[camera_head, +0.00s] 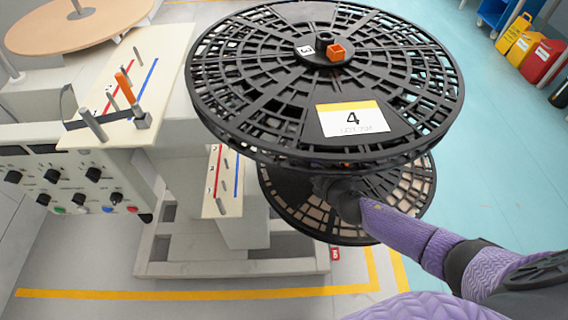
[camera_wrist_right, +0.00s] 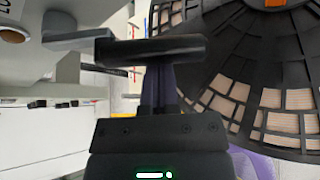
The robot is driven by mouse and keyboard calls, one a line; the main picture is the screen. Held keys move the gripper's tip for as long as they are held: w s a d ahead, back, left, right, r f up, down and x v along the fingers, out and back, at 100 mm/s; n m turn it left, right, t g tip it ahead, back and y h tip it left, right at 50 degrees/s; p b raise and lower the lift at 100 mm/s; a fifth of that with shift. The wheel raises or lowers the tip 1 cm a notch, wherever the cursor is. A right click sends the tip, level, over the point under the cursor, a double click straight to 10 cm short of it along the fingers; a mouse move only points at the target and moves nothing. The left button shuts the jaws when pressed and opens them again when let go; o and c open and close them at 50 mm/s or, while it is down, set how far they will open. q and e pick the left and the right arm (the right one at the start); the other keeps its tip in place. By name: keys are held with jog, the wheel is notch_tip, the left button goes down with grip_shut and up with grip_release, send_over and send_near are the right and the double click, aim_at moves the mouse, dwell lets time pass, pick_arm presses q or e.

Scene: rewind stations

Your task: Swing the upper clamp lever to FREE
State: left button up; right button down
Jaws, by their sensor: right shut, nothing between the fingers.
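I cannot tell for sure which part is the upper clamp lever, and no FREE mark is readable. The large black upper reel (camera_head: 250,70) carries a label with a 4 and a small orange block (camera_head: 337,52) at its hub. My right gripper (camera_head: 343,197) is below this reel's rim in the head view, its fingertips hidden. In the right wrist view my right gripper (camera_wrist_right: 152,48) is shut and empty. A grey bar (camera_wrist_right: 68,41) shows just left of its fingers; I cannot tell whether they touch. My left gripper is out of view.
A lower reel (camera_head: 415,195) sits under the upper one, close to my right arm. A control panel (camera_head: 75,185) with several knobs and a cream board (camera_head: 165,60) with upright pins stand at left.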

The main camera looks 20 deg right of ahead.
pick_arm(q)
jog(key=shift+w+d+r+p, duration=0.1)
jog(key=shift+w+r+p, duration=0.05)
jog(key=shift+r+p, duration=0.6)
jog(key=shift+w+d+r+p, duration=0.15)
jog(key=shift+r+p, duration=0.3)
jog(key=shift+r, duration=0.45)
pick_arm(e)
jog(key=shift+s+d+r+n+h, duration=0.1)
jog(key=shift+d+r+n+h, duration=0.15)
jog(key=shift+r, duration=0.2)
jog(key=shift+d+r+n+h, duration=0.1)
jog(key=shift+d+r+n, duration=0.05)
jog(key=shift+d+r, duration=0.2)
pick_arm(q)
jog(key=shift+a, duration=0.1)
